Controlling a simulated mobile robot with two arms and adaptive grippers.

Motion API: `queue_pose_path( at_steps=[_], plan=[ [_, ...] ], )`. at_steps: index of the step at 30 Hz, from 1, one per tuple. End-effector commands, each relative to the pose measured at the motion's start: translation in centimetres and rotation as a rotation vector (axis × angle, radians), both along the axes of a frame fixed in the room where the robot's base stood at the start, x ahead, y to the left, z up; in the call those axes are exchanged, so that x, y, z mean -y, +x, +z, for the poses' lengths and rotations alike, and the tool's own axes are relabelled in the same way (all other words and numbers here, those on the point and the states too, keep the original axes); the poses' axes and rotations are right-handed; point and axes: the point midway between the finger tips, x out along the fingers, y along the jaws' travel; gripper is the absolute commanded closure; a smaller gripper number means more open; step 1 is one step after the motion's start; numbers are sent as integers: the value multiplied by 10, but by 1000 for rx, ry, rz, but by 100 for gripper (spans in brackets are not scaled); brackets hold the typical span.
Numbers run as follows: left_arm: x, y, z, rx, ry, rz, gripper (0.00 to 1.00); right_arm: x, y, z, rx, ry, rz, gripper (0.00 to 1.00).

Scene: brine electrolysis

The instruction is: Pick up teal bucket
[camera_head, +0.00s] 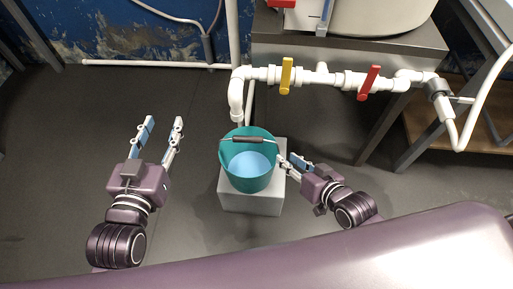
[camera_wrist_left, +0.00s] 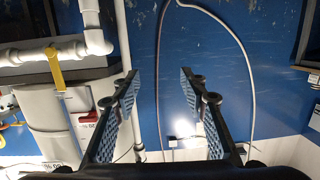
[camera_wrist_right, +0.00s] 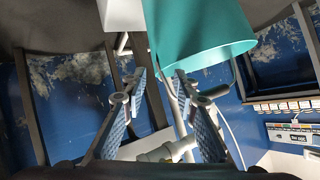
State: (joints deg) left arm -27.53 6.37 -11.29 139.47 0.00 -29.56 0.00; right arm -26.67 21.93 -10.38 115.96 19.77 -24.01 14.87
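The teal bucket (camera_head: 232,172) stands upright on a pale grey block with light blue contents inside. Its wire handle with a dark grip (camera_head: 247,139) lies across the far side of the opening. In the right wrist view the bucket's teal wall (camera_wrist_right: 205,35) is just beyond the fingertips. My right gripper (camera_head: 289,159) is at the bucket's right side, near the rim; its fingers are apart in the right wrist view (camera_wrist_right: 160,80). Whether a fingertip touches the bucket is unclear. My left gripper (camera_head: 163,122) is open and empty, left of the bucket and clear of it.
The pale block (camera_head: 250,203) carries the bucket. White pipes (camera_head: 325,80) with a yellow valve handle (camera_head: 286,76) and a red valve handle (camera_head: 369,83) run behind and above it. A metal table (camera_head: 275,55) stands at the back. Floor to the left is free.

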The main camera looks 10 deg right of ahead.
Motion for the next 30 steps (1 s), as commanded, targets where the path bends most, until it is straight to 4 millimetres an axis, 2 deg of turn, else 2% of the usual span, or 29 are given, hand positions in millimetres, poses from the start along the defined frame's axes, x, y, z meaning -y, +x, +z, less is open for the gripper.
queue_pose_path(
  at_steps=[5, 12, 20, 30],
  plan=[
    [2, 1, 16, 65, -16, -5, 60, -3, 6, -1, 13, 14, -1, 73],
    [7, 4, 51, 218, -55, -14, 60, -8, 21, -8, 14, 13, -2, 73],
    [10, 2, 71, 311, -80, -20, 60, -10, 27, -13, 13, 12, -1, 73],
    [13, -20, 137, 624, -166, -39, 60, -16, 47, -25, 13, 12, -1, 73]
  ],
)
